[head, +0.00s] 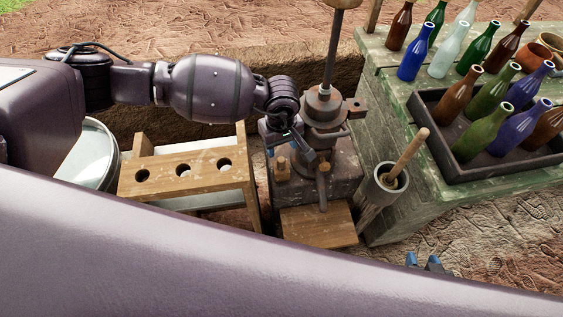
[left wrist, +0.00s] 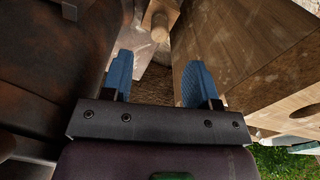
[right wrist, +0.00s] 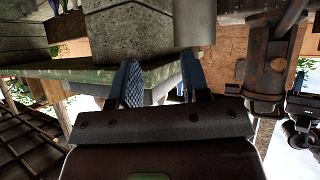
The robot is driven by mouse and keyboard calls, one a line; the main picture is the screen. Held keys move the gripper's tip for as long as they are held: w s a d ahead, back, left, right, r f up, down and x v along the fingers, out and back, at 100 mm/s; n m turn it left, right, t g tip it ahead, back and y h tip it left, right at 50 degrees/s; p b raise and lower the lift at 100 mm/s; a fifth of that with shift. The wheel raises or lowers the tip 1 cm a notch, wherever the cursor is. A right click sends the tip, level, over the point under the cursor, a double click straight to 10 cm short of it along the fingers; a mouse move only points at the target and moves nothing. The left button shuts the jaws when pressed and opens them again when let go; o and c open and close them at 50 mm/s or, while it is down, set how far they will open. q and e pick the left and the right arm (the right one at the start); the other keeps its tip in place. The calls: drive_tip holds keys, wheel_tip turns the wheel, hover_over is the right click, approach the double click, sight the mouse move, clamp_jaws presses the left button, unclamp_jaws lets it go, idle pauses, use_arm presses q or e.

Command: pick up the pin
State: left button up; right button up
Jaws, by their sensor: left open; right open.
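A short wooden peg, which looks like the pin (head: 282,167), stands on the dark block beside the metal press. A round-ended wooden peg (left wrist: 160,27) also shows beyond my fingers in the left wrist view; it looks like the same pin. My left gripper (head: 303,153) is just above and to the right of the pin in the head view. Its blue fingers (left wrist: 158,82) are apart with nothing between them. My right gripper (head: 429,263) is low at the front right, far from the pin. Its fingers (right wrist: 161,84) are apart and empty.
The metal press (head: 323,108) rises close beside my left gripper. A wooden rack with holes (head: 205,165) stands to the left. A grey pot holding a wooden pestle (head: 408,153) is to the right. A green table (head: 400,85) carries several bottles and a dark crate (head: 437,150).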

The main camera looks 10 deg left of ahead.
sight(281, 159)
use_arm(q)
drive_tip(key=shift+f+b, duration=0.45)
drive_tip(key=shift+f, duration=3.4)
drive_tip(key=c, duration=0.9)
